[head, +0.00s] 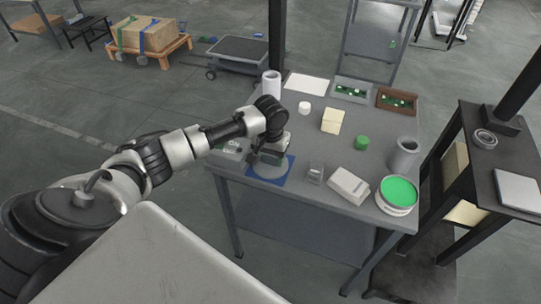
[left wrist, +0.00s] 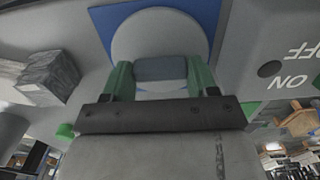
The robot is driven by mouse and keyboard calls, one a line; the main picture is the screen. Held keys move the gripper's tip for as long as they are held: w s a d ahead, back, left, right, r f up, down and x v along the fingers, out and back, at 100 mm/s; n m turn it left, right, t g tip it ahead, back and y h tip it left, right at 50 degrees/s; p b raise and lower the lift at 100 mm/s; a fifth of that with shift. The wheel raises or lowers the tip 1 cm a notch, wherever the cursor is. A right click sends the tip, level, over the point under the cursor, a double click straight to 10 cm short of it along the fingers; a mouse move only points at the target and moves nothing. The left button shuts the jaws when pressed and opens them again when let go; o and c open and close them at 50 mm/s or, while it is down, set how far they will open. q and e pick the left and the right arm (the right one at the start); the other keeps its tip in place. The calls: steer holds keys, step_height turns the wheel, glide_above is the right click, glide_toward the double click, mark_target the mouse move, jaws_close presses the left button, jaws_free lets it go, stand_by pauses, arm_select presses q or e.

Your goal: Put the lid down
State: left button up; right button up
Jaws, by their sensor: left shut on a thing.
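The lid is a pale grey disc (head: 270,170) at the front left of the grey table, over a blue square mat (head: 287,174). My left gripper (head: 268,155) points down at it from above. In the left wrist view the disc (left wrist: 160,32) shows over the blue mat (left wrist: 103,20). There the green-padded fingers of my left gripper (left wrist: 160,75) are shut on the lid's grey-blue knob (left wrist: 160,68). The lid looks level, on the mat or just above it; I cannot tell whether it touches. My right gripper is not in view.
A box marked ON and OFF (head: 229,147) stands close left of the lid. A small grey block (head: 316,173), a white box (head: 348,186) and a round tub with green inside (head: 397,193) stand to the right. A white cylinder (head: 271,84) stands behind.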

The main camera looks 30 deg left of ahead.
mark_target(271, 158)
arm_select(q)
steer(key=shift+f, duration=0.1)
steer(key=o, duration=0.9)
step_height(271, 158, up, 12)
steer(key=shift+r, duration=0.15)
